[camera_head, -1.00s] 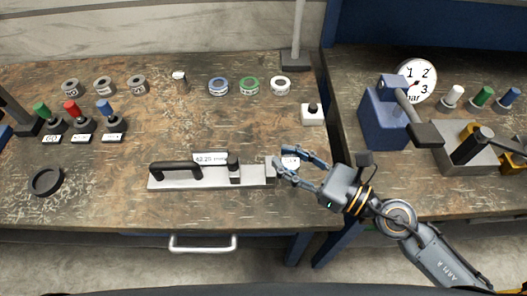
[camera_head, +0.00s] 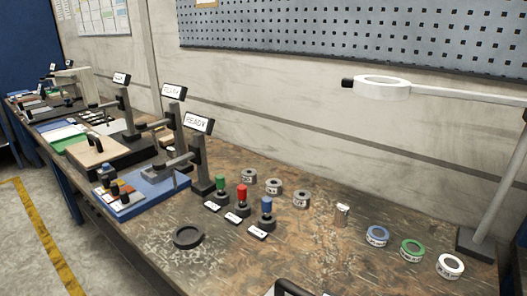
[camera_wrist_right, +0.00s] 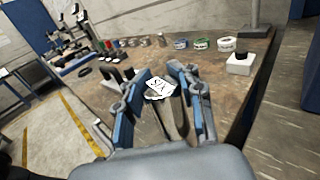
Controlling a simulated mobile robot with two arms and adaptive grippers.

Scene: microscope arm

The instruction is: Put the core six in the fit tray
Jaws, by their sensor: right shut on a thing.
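In the right wrist view my right gripper (camera_wrist_right: 160,80) is shut on the core six (camera_wrist_right: 160,88), whose white label reading SIX shows between the fingers. The core's body is mostly hidden by the label and fingers. It is held above the bench. My left gripper is in neither view. In the head view several stations with signs stand along the bench at the left, among them a blue tray (camera_head: 128,208) near a sign reading READY (camera_head: 198,122). I cannot tell which one is the fit tray.
Green, red and blue-topped plungers (camera_head: 242,195) stand mid-bench, with a black ring (camera_head: 188,236) in front. Grey rings (camera_head: 275,187), a metal cylinder (camera_head: 342,214) and coloured rings (camera_head: 411,249) lie to the right. A lamp arm (camera_head: 440,90) overhangs the right. Bare bench lies between.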

